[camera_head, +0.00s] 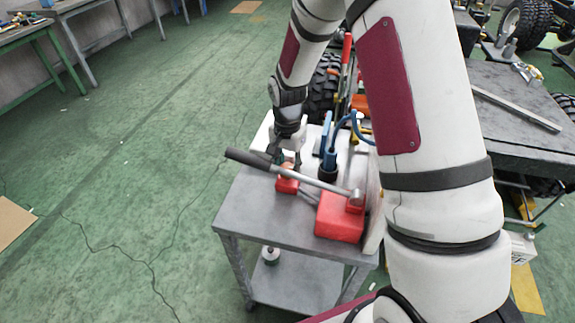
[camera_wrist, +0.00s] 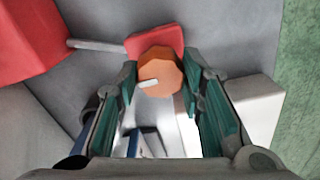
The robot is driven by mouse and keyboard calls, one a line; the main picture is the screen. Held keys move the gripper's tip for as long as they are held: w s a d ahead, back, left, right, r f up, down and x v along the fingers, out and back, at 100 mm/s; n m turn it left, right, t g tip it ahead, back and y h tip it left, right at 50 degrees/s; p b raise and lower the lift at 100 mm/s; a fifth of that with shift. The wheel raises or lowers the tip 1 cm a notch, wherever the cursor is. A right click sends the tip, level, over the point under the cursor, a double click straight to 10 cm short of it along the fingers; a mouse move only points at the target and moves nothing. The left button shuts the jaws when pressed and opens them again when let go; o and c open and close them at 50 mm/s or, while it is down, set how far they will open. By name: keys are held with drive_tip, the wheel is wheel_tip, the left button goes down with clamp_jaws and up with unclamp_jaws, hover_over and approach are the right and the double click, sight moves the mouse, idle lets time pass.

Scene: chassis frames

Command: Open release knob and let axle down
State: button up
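The release knob (camera_wrist: 160,72) is orange and many-sided, with a white pointer mark, on a red valve block (camera_wrist: 155,40). In the head view the red block (camera_head: 287,186) sits on the grey cart, the knob mostly hidden by my gripper (camera_head: 289,158). In the wrist view my gripper (camera_wrist: 159,80) points at the knob, one finger on each side. The fingers are apart, with narrow gaps to the knob; contact is not clear. A red hand pump (camera_head: 340,217) with a long grey lever (camera_head: 300,173) stands beside the block. I cannot make out the axle.
The lever's dark grip passes close to my gripper. Blue tools in a dark holder (camera_head: 328,170) stand behind on the cart (camera_head: 255,208). A tyre (camera_head: 322,92) is behind the cart, and a dark workbench (camera_head: 520,110) is at right.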

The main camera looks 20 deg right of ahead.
drive_tip(key=c, duration=0.3)
